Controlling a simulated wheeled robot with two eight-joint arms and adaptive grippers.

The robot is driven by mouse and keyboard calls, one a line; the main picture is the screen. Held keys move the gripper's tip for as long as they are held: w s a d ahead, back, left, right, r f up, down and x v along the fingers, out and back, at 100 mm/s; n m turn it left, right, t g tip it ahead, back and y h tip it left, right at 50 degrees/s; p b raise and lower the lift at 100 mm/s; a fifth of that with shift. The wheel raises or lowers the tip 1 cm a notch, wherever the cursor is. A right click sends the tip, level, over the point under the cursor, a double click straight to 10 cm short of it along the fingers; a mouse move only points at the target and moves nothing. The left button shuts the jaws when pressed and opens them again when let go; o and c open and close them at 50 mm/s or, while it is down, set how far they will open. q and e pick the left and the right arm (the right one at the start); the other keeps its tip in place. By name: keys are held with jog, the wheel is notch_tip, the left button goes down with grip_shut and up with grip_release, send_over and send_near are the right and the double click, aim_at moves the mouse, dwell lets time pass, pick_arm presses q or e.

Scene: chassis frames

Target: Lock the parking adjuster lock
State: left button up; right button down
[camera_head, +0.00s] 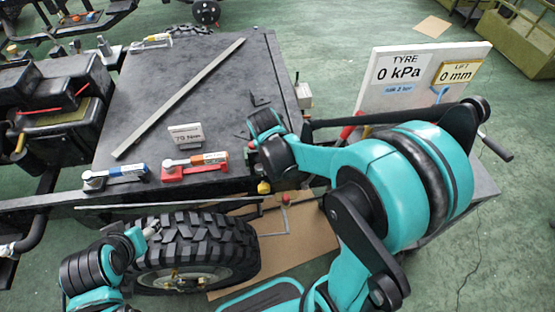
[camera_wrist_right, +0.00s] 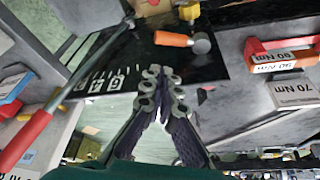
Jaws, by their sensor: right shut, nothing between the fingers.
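In the right wrist view, a short orange handle (camera_wrist_right: 176,39) with a round grey end lies over a black plate (camera_wrist_right: 125,62) with white lettering I cannot fully read. It looks like the parking adjuster lock, but I cannot be sure. My right gripper (camera_wrist_right: 163,78) is shut and empty in front of the plate, its fingertips below the orange handle in the picture. I cannot tell its exact distance from it. In the head view my right forearm hides this gripper and the lock. My left arm's end (camera_head: 148,232) is at the lower left beside the tyre, its fingers unclear.
A red-handled lever (camera_wrist_right: 28,137) lies left in the wrist view, with a yellow block (camera_wrist_right: 188,10) at the top. Torque-tool labels (camera_wrist_right: 290,90) are at right. In the head view, a bench top (camera_head: 215,105) holds a bar and tools; a tyre (camera_head: 195,250) stands below.

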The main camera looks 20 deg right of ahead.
jog(key=b+x, duration=0.3)
jog(key=x, duration=0.6)
jog(key=shift+f, duration=0.1)
